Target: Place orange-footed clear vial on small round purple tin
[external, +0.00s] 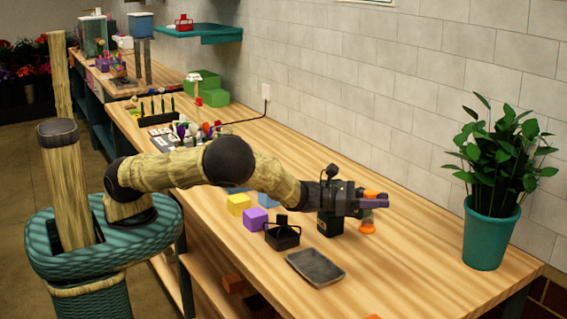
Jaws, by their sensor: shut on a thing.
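My gripper (374,202) is above the right part of the wooden table, pointing right, with purple-grey fingers. It is shut on the orange-footed clear vial (367,228), whose orange foot shows below the fingers. More orange shows just above the fingers. The fingers hide the vial's middle. It looks about upright, and I cannot tell if its foot touches anything.
A teal-potted plant (485,235) stands at the right end. The table between gripper and plant is clear.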

